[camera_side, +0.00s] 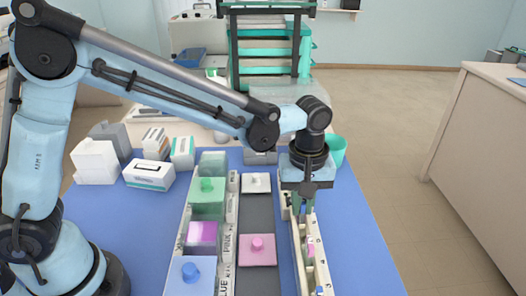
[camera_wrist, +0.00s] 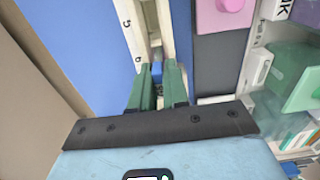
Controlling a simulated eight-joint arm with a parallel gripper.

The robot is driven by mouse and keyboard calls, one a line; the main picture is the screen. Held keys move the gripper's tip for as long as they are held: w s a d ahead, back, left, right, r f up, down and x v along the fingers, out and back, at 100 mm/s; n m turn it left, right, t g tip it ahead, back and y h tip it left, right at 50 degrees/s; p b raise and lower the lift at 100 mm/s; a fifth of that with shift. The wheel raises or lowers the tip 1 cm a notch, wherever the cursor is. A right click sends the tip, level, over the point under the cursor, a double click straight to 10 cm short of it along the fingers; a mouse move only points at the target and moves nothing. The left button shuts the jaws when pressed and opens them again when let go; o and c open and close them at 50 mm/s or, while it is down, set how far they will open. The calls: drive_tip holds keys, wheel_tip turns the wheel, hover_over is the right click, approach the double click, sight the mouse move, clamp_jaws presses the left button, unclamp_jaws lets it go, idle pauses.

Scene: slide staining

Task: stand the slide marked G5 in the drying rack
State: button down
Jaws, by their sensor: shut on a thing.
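The cream drying rack (camera_side: 298,252) is a long narrow holder with numbered slots, running along the right of the bench. In the wrist view its numbered rail (camera_wrist: 131,30) shows too. My gripper (camera_side: 303,210) points down over the rack's far part. In the wrist view its green fingers (camera_wrist: 158,78) are shut on a slide, with a small blue part (camera_wrist: 157,70) showing between the tips, low at the rack's channel. The mark on this slide is not readable, and its lower part is hidden. A pink-stained slide (camera_side: 310,250) stands in the rack nearer the camera.
Left of the rack, a dark strip carries a pink lid (camera_side: 257,250) and a white lid (camera_side: 256,183). Beyond it stand staining jars, including a green one (camera_side: 207,198) and a purple one (camera_side: 202,236). Blue mat (camera_side: 355,230) right of the rack is clear.

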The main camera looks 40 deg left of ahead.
drive_tip(key=shift+f, duration=0.2)
drive_tip(key=c, duration=1.1)
unclamp_jaws()
drive_tip(key=shift+o, duration=0.2)
wheel_tip(320, 180, up, 12)
drive_tip(key=s+a+f+m+t, duration=0.1)
drive_tip(key=s+a+m+t, duration=0.1)
drive_tip(key=a, duration=0.3)
drive_tip(key=s+a+f+m+t, duration=0.1)
drive_tip(key=s+a+m+t, duration=0.1)
drive_tip(key=a, duration=0.4)
drive_tip(key=s+a+f+m+t, duration=0.1)
drive_tip(key=s+a+m+t, duration=0.1)
drive_tip(key=s+a+m, duration=0.2)
drive_tip(key=shift+s+a+f+t, duration=0.15)
drive_tip(key=shift+s+a+t, duration=0.15)
drive_tip(key=shift+s+a, duration=0.7)
drive_tip(key=shift+s+a+f+m+t, duration=0.2)
drive_tip(key=shift+a+f+m+t, duration=0.1)
drive_tip(key=shift+a+f+m, duration=0.15)
